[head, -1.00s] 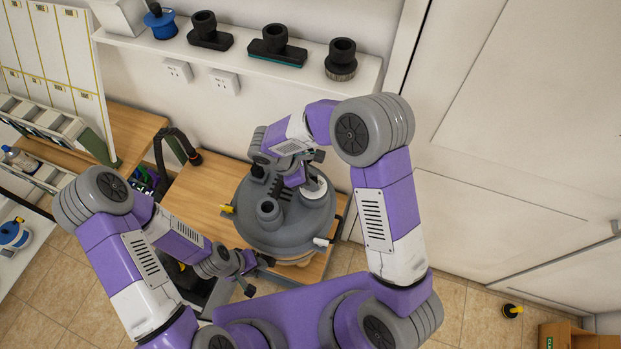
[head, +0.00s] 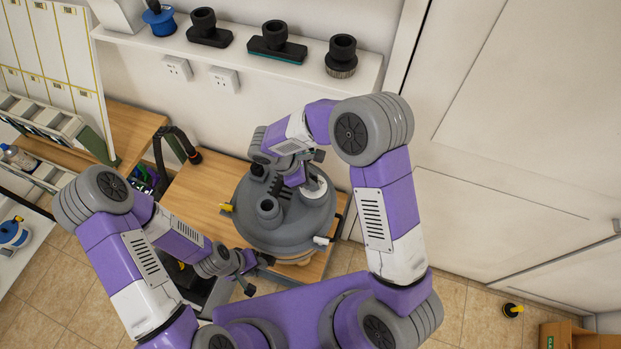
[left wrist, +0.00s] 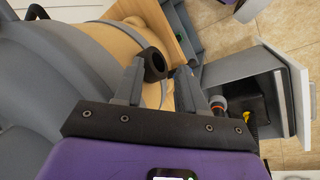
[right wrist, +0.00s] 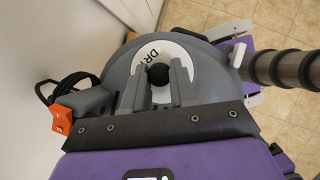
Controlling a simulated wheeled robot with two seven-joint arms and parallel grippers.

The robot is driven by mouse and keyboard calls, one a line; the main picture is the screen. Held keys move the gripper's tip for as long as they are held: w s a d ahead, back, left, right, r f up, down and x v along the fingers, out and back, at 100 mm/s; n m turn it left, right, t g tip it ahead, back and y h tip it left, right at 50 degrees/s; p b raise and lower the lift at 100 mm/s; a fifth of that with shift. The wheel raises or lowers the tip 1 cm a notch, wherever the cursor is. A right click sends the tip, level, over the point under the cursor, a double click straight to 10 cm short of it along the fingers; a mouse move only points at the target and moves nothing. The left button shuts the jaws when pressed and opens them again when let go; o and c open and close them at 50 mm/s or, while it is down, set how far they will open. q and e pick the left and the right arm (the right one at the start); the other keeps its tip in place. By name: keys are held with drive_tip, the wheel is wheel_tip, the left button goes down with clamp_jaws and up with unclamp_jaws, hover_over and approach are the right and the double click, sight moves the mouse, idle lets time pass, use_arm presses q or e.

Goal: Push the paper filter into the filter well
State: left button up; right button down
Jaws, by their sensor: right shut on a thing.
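The grey vacuum lid (head: 285,228) sits on a tan drum (left wrist: 130,40) on a wooden stand. A white disc marked "DR…" (right wrist: 188,58), partly covered by my fingers, lies in the round grey part of the lid; it also shows in the head view (head: 317,188). My right gripper (right wrist: 158,80) is shut on the black knob (right wrist: 158,74) at its middle. I cannot tell the paper filter itself or the well under the disc. My left gripper (left wrist: 157,75) is open beside the drum, with a black round port (left wrist: 153,64) just beyond its fingertips.
An upright grey port (head: 269,211) stands on the lid near my right gripper. A yellow latch (head: 226,207) and a white latch (head: 322,240) flank the lid. A black hose (head: 180,145) hangs at the left.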

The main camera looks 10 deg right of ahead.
drive_tip(key=c, duration=0.8)
unclamp_jaws()
drive_tip(key=v, duration=0.7)
drive_tip(key=shift+a+r, duration=0.15)
drive_tip(key=shift+r, duration=0.1)
